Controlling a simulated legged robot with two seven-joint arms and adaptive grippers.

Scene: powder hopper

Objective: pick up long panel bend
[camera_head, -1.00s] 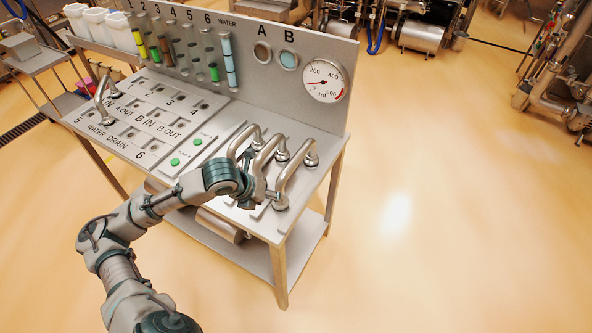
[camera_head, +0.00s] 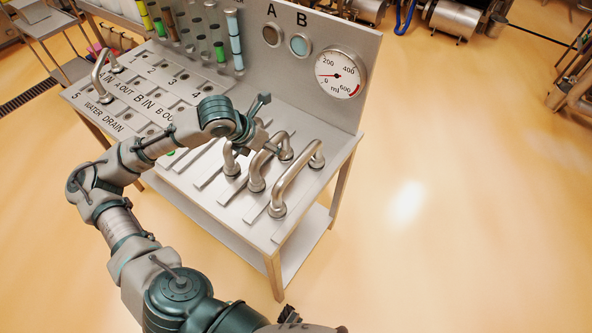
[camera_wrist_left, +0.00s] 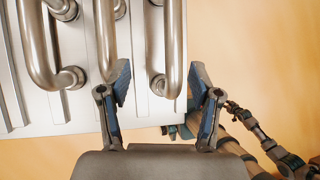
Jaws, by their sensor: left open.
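Three metal panel bends lie side by side on the bench's right part: a left one (camera_head: 231,158), a middle one (camera_head: 262,166) and a right one (camera_head: 296,180). I cannot tell for certain which is the long one. My left gripper (camera_head: 272,124) is open and empty above the far ends of the bends, its fingers spread. In the left wrist view, my left gripper (camera_wrist_left: 160,84) has the rightmost bend (camera_wrist_left: 173,45) lined up between its fingers, with no visible contact. My right gripper (camera_wrist_left: 233,109) seems to show small at lower right; its jaws are unclear.
A smaller bend (camera_head: 101,72) stands at the panel's left end. The upright back board with a gauge (camera_head: 340,75) rises behind the bends. Coloured tubes (camera_head: 234,42) line its left part. The floor right of the bench is open.

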